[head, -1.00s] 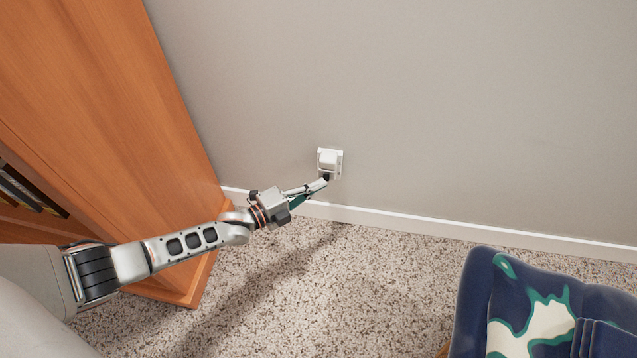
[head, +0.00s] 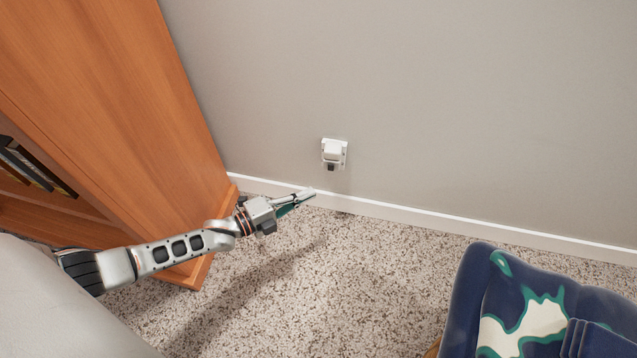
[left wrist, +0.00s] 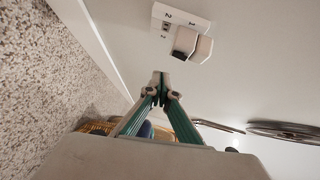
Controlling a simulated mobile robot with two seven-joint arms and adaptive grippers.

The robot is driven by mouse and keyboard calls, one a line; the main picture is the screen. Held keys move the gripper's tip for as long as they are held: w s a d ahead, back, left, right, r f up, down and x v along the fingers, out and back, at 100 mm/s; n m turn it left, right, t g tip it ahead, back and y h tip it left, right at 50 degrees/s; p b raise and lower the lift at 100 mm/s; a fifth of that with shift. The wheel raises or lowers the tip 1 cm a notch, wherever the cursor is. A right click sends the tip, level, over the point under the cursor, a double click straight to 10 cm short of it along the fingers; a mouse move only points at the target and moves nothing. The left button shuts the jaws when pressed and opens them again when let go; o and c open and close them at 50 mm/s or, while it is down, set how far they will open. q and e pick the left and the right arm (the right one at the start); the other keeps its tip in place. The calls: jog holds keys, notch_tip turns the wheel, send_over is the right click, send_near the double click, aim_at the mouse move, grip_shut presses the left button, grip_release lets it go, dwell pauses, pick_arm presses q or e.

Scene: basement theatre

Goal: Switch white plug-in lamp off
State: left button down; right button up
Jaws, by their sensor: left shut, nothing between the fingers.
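The white plug-in lamp (head: 333,150) sits in an outlet plate on the grey wall, a little above the baseboard. A small dark part (head: 331,166) shows at its lower edge. In the left wrist view the lamp (left wrist: 201,47) is beyond the fingertips, with part of the white outlet plate (left wrist: 173,14) bare next to it. My left gripper (head: 308,193) is shut and empty, below and left of the lamp and apart from it. Its closed fingertips also show in the left wrist view (left wrist: 160,82). I cannot tell whether the lamp is lit. My right gripper is out of view.
A tall orange wooden bookcase (head: 110,90) stands at the left, close to my left arm. A blue patterned chair (head: 540,310) is at the lower right. Speckled carpet (head: 340,280) between them is clear. A white baseboard (head: 450,227) runs along the wall.

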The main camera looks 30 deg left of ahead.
pick_arm(q)
jog(key=v, duration=0.6)
jog(key=shift+f+p, duration=0.3)
jog(key=shift+f, duration=0.3)
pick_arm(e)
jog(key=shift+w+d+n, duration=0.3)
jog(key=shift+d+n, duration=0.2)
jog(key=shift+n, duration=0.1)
pick_arm(q)
jog(key=shift+s+a, duration=0.1)
